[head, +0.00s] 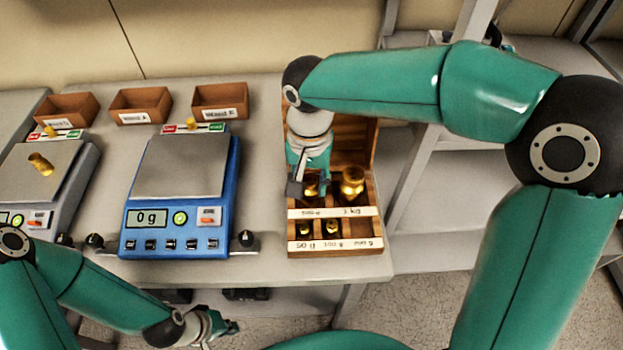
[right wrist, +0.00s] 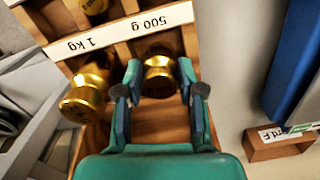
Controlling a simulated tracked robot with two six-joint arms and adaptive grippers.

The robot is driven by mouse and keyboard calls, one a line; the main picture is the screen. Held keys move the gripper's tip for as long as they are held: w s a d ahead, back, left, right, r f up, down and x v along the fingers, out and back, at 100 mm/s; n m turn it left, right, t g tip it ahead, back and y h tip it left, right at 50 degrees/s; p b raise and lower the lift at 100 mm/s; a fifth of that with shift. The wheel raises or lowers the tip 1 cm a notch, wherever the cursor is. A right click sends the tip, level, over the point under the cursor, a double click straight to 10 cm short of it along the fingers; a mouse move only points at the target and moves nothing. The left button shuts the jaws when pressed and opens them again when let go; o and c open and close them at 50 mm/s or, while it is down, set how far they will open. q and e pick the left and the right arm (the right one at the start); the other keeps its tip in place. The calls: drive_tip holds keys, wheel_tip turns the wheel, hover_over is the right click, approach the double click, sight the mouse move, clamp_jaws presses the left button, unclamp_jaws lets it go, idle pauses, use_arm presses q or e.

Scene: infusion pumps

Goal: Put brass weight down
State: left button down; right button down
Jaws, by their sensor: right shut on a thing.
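A brass weight (right wrist: 158,75) sits between the fingers of my right gripper (right wrist: 158,80), which is shut on it. In the head view my right gripper (head: 308,188) points down into the back left compartment of the wooden weight box (head: 335,252), partly hiding the held weight (head: 311,188). In the right wrist view that compartment is beside the "500 g" label. I cannot tell whether the weight touches its floor. A larger brass weight (head: 352,182) stands in the compartment to the right, by the "1 kg" label. My left gripper (head: 226,327) is low at the front, and its opening is unclear.
A blue scale (head: 180,190) reading 0 g stands left of the box, its pan empty. A grey scale (head: 45,175) further left has a brass piece (head: 40,163) over its pan. Several brown bins (head: 140,106) line the back.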

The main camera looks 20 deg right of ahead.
sight(310, 181)
drive_tip(key=c, duration=0.7)
unclamp_jaws()
wheel_tip(310, 181, up, 12)
drive_tip(key=shift+r+p, duration=0.1)
drive_tip(key=shift+p, duration=0.5)
